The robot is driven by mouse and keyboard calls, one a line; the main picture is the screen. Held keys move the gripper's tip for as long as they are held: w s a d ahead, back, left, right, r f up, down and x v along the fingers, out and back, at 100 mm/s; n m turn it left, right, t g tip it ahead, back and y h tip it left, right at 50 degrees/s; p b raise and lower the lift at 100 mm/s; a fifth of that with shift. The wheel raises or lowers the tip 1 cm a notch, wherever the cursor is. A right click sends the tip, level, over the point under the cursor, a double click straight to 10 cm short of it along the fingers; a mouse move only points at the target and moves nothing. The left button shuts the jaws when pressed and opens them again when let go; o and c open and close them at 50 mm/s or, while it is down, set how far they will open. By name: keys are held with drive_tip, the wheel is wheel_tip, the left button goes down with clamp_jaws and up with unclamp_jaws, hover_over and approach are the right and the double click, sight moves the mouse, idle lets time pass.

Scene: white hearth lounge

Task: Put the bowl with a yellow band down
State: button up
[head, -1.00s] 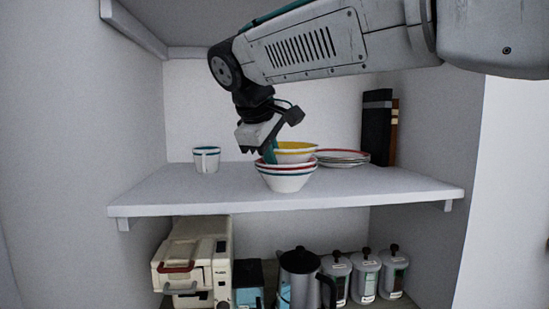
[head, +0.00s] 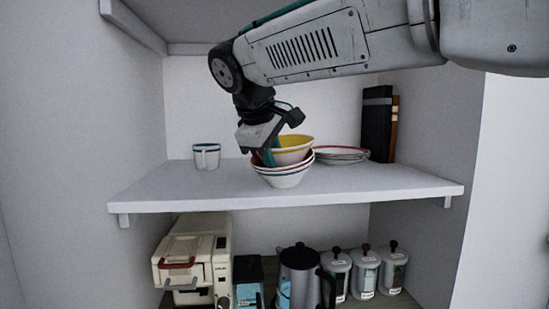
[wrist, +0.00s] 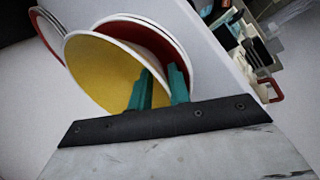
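The bowl with a yellow band (head: 294,157) is white outside and yellow inside. It sits tilted in or just above the stacked red-banded bowls (head: 282,181) near the shelf's front edge; the head view does not show clearly whether they touch. In the wrist view the yellow bowl (wrist: 98,72) overlaps the red-lined bowl (wrist: 160,50). My gripper (head: 267,157) reaches down at the yellow bowl's left side. In the wrist view its green fingers (wrist: 160,88) straddle the rim, one inside and one outside, closed on it.
A white mug with a blue-green band (head: 206,158) stands to the left on the shelf (head: 180,193). Red-rimmed plates (head: 342,152) and upright books (head: 377,125) are at the right. Shelf space is clear left of the stack and at the front right. Appliances and canisters fill the lower shelf.

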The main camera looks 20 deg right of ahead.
drive_tip(key=shift+f, duration=0.1)
drive_tip(key=v, duration=1.3)
drive_tip(key=shift+w+d+r, duration=0.2)
drive_tip(key=shift+w, duration=0.1)
drive_tip(key=s+d+f+m+g+y, duration=0.1)
drive_tip(key=s+d+f, duration=0.3)
drive_tip(key=s+f, duration=0.4)
drive_tip(key=s+d+f+m+g+y, duration=0.1)
drive_tip(key=s+d+f+m, duration=0.3)
drive_tip(key=f, duration=0.9)
drive_tip(key=s+d+f+m+g+y, duration=0.1)
drive_tip(key=s+d+f+m+y, duration=0.1)
drive_tip(key=s+f, duration=0.9)
drive_tip(key=shift+s+d+f+m+y, duration=0.25)
drive_tip(key=shift+s+d+m+y, duration=0.15)
drive_tip(key=shift+d+m, duration=0.45)
